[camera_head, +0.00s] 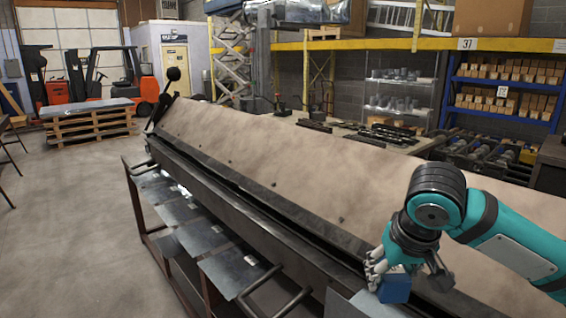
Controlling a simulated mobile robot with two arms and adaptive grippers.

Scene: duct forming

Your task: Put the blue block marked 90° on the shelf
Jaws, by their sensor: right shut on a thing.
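A blue block (396,287) is held between the fingers of my right gripper (407,280), low at the right of the head view. No 90° marking can be read on it. The gripper is shut on the block, just in front of the bending machine. A grey metal surface (352,305) lies just left of and below the block; I cannot tell if they touch. A shelf with sheet-metal plates (205,240) runs under the machine at the left. Which shelf the task names is not clear from the picture. My left gripper is not in view.
The long bending machine with a tan sloped plate (290,160) fills the middle. Its handles (275,290) stick out in front. A blue rack (500,90) with boxes stands at the back right. A pallet (90,125) and forklifts are at the back left.

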